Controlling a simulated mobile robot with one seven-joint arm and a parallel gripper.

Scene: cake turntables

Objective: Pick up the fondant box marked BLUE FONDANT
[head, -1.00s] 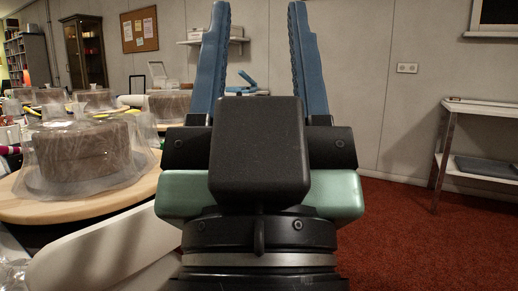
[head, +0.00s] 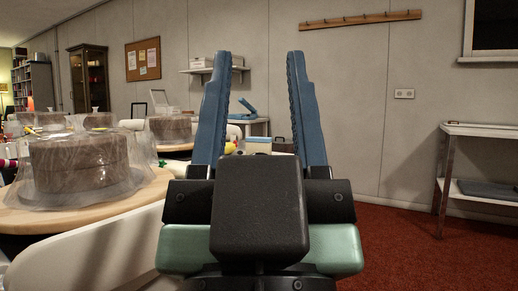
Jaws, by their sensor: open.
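No box with a readable BLUE FONDANT label shows. Between and behind the fingers, small pale and dark boxes (head: 258,145) stand low near the back wall, too small to read. On the left, a brown cake (head: 80,163) under a clear wrap sits on a round wooden turntable board (head: 110,210).
More wrapped cakes (head: 170,129) stand farther back on the left. A side table (head: 245,121) with a blue item stands by the back wall. A shelf unit (head: 480,130) stands on the right. Red carpet (head: 400,240) is clear at the right front.

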